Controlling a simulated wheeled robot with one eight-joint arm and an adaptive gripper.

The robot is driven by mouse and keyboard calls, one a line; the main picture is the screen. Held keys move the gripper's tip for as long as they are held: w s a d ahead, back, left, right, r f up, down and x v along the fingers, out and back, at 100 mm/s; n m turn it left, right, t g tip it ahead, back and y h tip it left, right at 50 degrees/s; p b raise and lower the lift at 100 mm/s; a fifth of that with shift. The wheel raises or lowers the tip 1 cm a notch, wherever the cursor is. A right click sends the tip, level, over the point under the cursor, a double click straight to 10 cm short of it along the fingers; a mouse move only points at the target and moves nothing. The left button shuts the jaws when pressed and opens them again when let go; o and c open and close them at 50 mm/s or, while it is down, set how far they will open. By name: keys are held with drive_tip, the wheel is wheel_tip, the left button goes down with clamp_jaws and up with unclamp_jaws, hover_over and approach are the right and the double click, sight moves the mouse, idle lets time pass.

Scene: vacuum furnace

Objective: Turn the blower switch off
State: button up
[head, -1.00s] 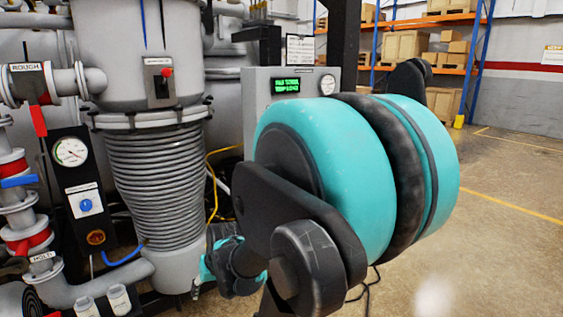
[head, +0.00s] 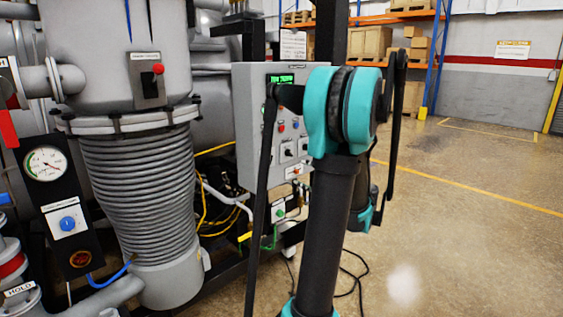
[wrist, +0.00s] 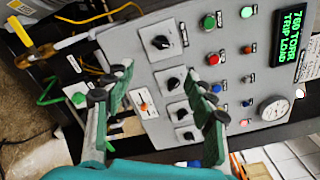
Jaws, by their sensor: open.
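The grey control panel (wrist: 140,60) fills the middle of the wrist view, turned sideways. It carries several black rotary switches on white plates: one at the top (wrist: 160,42), one between my fingers (wrist: 174,84), and others lower down (wrist: 183,112). Their labels are too small to read, so I cannot tell which is the blower switch. My gripper (wrist: 157,74) is open and empty in front of the panel, its fingers spread either side of the second switch in the picture. I cannot tell the gap to the panel. In the head view my arm partly covers the panel (head: 246,110).
The panel also has push buttons, small lamps, a green display (wrist: 291,38) and a gauge (wrist: 273,107). Yellow and green hoses run beside it. A ribbed grey column (head: 138,190) stands left of the panel in the head view. The floor at right is clear.

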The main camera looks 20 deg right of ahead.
sight(270, 159)
drive_tip(key=x, duration=1.7)
drive_tip(key=shift+w, duration=0.15)
drive_tip(key=shift+c, duration=0.6)
drive_tip(key=c, duration=1)
drive_tip(key=shift+c, duration=0.2)
drive_tip(key=n, duration=1.1)
drive_tip(key=shift+n, duration=0.4)
